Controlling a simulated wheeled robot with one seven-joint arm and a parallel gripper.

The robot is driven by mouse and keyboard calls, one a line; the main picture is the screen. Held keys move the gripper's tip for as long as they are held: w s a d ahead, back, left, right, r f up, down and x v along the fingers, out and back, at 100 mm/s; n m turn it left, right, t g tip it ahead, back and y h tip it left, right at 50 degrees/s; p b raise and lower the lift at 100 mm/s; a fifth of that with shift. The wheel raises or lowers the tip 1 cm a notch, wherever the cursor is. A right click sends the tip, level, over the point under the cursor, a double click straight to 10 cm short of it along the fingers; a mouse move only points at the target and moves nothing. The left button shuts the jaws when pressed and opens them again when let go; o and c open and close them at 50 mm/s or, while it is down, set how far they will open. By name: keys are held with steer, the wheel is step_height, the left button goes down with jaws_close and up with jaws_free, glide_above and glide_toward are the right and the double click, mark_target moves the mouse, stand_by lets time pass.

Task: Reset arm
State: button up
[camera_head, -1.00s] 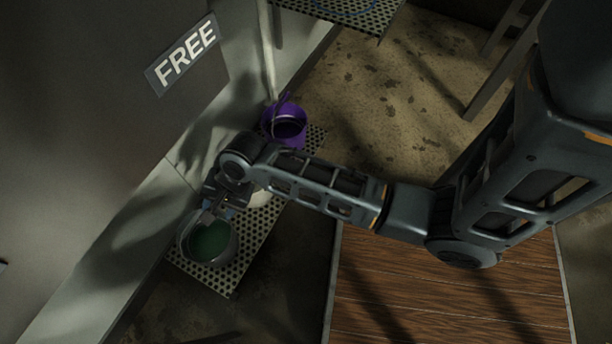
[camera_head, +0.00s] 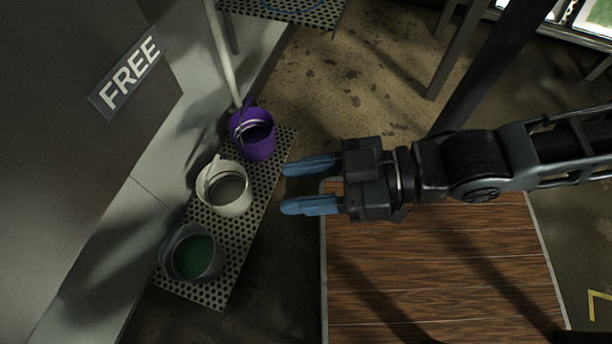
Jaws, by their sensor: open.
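My gripper (camera_head: 290,186) is open and empty, with its two blue fingers pointing left. It hangs over the far left corner of the wooden tabletop, its fingers reaching past the left edge. My arm runs from the gripper to the right side of the view. The fingers are to the right of the buckets and apart from them.
On a perforated metal shelf (camera_head: 272,178) stand a purple bucket (camera_head: 262,149), a white bucket (camera_head: 213,206) and a grey bucket (camera_head: 170,262) with green inside. A wall with a FREE sign (camera_head: 130,75) is at left. The wooden tabletop (camera_head: 440,270) is bare.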

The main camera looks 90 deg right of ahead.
steer(key=shift+s+r, duration=0.15)
steer(key=shift+r, duration=0.3)
step_height(320, 180, up, 20)
steer(key=p, duration=2)
steer(key=shift+r, duration=0.25)
